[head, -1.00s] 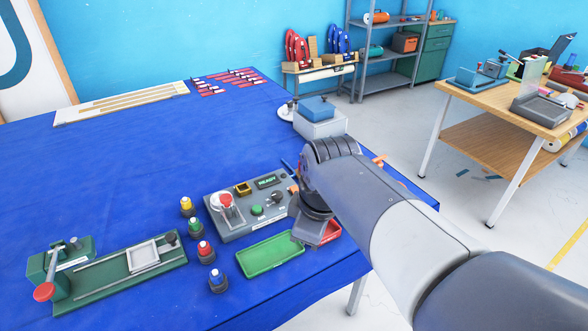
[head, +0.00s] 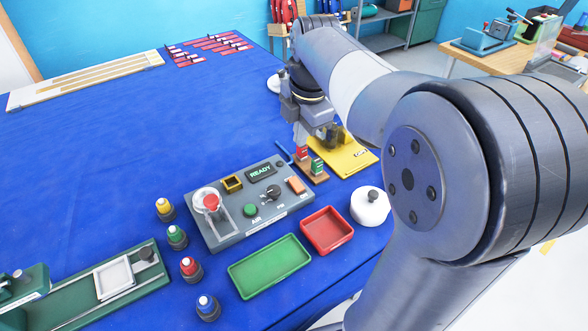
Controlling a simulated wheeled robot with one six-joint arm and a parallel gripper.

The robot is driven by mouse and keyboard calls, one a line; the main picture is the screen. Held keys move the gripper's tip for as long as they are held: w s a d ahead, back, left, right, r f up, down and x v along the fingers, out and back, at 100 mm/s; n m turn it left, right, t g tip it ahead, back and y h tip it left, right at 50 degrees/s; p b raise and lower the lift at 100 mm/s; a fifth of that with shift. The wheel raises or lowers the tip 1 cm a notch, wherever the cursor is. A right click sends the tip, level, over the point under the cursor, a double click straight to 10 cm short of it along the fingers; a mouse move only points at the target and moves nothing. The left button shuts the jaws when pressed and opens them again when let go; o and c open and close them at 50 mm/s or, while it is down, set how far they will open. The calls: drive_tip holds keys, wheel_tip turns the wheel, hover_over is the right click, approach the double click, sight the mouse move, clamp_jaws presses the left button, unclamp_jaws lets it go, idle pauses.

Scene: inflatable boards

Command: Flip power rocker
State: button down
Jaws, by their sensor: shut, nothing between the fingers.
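A grey control box (head: 252,204) stands on the blue-covered table, with a lit display reading READY (head: 261,172). An orange rocker (head: 296,186) sits at its right end; its tilt is too small to tell. The box also has a black knob (head: 273,191), a green button (head: 250,210) and a red-topped part (head: 211,202) at the left. My gripper (head: 318,137) points down above the table, beyond the box's back right corner and apart from the rocker. It looks shut and empty; its fingertips are small and partly merged with things behind.
A wooden stand with red and green pieces (head: 317,167) and a yellow plate (head: 352,157) lie close to my gripper. A red tray (head: 326,231), a green tray (head: 269,266) and a white round pot (head: 370,206) are in front. Several colored-topped pegs (head: 177,236) stand left of the box.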

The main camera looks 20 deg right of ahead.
sight(293, 181)
drive_tip(key=f, duration=0.4)
drive_tip(key=w+f, duration=0.1)
drive_tip(key=f, duration=0.4)
drive_tip(key=w+f, duration=0.1)
drive_tip(key=f, duration=0.3)
drive_tip(key=shift+w+a+f+p, duration=0.1)
drive_tip(key=shift+a+f+p, duration=0.2)
drive_tip(key=shift+a+f, duration=0.1)
drive_tip(key=shift+w+p, duration=0.1)
drive_tip(key=shift+p, duration=0.3)
drive_tip(key=shift+f+g, duration=0.25)
drive_tip(key=shift+g, duration=0.15)
drive_tip(key=shift+s+d, duration=0.25)
drive_tip(key=shift+s, duration=0.55)
drive_tip(key=shift+r, duration=0.2)
